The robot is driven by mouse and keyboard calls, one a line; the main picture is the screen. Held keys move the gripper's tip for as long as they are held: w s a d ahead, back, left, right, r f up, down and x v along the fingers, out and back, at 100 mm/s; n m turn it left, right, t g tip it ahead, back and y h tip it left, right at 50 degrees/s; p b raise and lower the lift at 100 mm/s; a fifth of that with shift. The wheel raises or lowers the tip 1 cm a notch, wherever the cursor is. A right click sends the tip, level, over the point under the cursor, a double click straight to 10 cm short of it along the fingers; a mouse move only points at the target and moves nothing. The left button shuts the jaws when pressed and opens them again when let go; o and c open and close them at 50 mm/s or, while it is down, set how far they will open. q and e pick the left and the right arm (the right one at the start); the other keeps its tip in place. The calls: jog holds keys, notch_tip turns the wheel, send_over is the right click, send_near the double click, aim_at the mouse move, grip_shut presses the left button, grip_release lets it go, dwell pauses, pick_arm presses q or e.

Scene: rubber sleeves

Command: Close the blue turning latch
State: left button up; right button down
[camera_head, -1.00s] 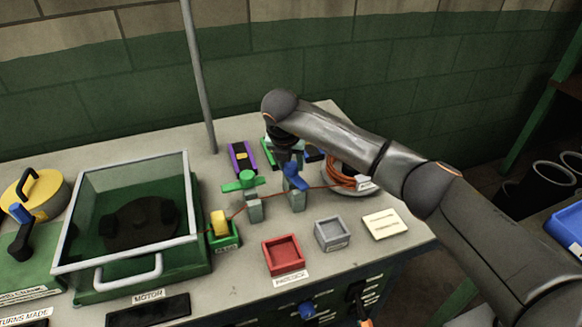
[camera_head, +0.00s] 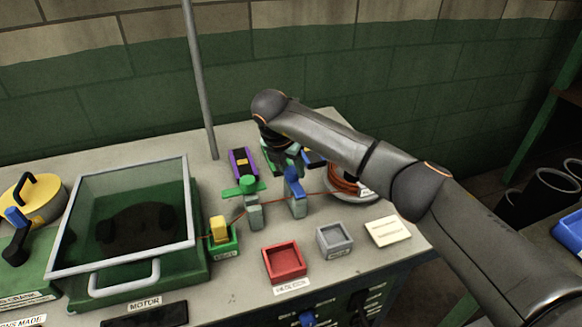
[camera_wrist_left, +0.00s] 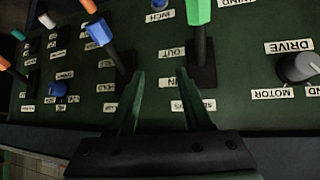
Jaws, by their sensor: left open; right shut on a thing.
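The blue turning latch (camera_head: 293,182) sits on a grey post right of the similar green latch (camera_head: 246,186) in the head view. The green latch lies crosswise on its post. The blue one looks narrow and raised from here; its exact angle is hard to tell. My right gripper (camera_head: 289,162) comes down behind the blue latch and is shut on it; its fingers are partly hidden by the wrist and latch. My left gripper (camera_wrist_left: 160,73) is open and empty in the left wrist view, near levers with green (camera_wrist_left: 199,10) and blue (camera_wrist_left: 98,32) handles.
An orange cable runs past the posts to a coil (camera_head: 345,180). A clear-lidded motor box (camera_head: 186,246) stands left. A red tray (camera_head: 284,262) and grey tray (camera_head: 334,240) lie in front.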

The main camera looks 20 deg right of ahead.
jog(key=shift+c, duration=1.9)
grip_release()
jog(key=b+v, duration=0.1)
jog(key=v, duration=1.1)
jog(key=shift+r, duration=0.3)
jog(key=shift+f, duration=0.1)
